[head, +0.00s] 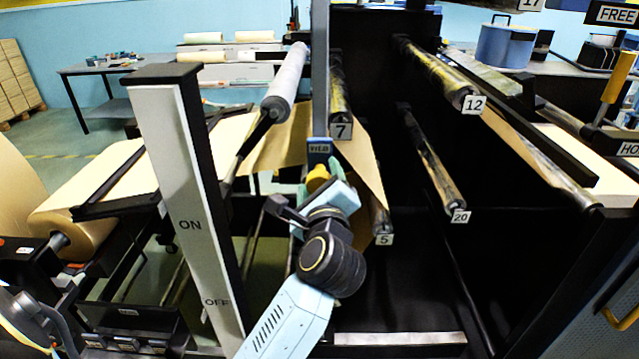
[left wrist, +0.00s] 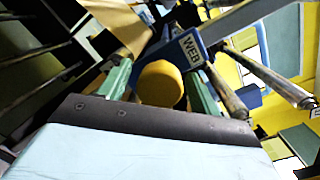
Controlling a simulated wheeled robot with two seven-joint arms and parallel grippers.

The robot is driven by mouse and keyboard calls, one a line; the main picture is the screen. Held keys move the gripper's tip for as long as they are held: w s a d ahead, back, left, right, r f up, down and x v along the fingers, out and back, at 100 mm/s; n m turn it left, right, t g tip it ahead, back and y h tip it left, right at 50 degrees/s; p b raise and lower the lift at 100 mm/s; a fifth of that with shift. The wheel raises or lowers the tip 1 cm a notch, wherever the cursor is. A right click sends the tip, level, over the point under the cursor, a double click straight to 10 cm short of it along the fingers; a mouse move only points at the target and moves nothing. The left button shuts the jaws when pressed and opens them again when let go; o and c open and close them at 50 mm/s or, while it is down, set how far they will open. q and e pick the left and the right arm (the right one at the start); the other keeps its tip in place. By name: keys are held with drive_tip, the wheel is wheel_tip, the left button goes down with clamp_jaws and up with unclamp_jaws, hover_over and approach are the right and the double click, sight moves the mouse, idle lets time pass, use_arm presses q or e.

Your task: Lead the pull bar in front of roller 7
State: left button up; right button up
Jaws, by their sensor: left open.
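The pull bar is a long grey bar (head: 320,75) with a blue end marked WEB (head: 319,149) and a yellow knob (head: 317,178). In the left wrist view the blue end (left wrist: 183,50) and yellow knob (left wrist: 160,83) are close in front. My left gripper (head: 322,188) is at the knob, its green fingers (left wrist: 158,86) open on either side of it. Whether they touch it I cannot tell. Roller 7 (head: 338,95), with its number plate (head: 341,131), is just right of the bar in the head view. Brown paper (head: 361,165) shows behind the bar. My right gripper is not in view.
Roller 5 (head: 381,222) is low right of my left arm; roller 20 (head: 436,165) and roller 12 (head: 440,75) are farther right. A pale roller (head: 286,85) sticks out at left. The ON/OFF post (head: 182,200) stands left of my arm. Dark open space lies below roller 20.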

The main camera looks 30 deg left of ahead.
use_arm(q)
drive_tip(key=c, duration=1.2)
drive_tip(key=shift+s+a+r+p, duration=0.15)
drive_tip(key=shift+a+r+p, duration=0.1)
drive_tip(key=shift+r+p, duration=0.65)
drive_tip(key=shift+s+a+r+p, duration=0.1)
drive_tip(key=shift+a+r+p, duration=0.1)
drive_tip(key=shift+r+p, duration=0.75)
drive_tip(key=shift+s+a+r+p, duration=0.15)
drive_tip(key=shift+a+r+p, duration=0.1)
drive_tip(key=shift+r+p, duration=0.65)
drive_tip(key=shift+c, duration=0.2)
drive_tip(key=shift+r, duration=0.15)
drive_tip(key=shift+r, duration=0.15)
wheel_tip(320, 180, up, 26)
drive_tip(key=p, duration=0.6)
drive_tip(key=shift+a+r, duration=0.15)
drive_tip(key=shift+s, duration=0.1)
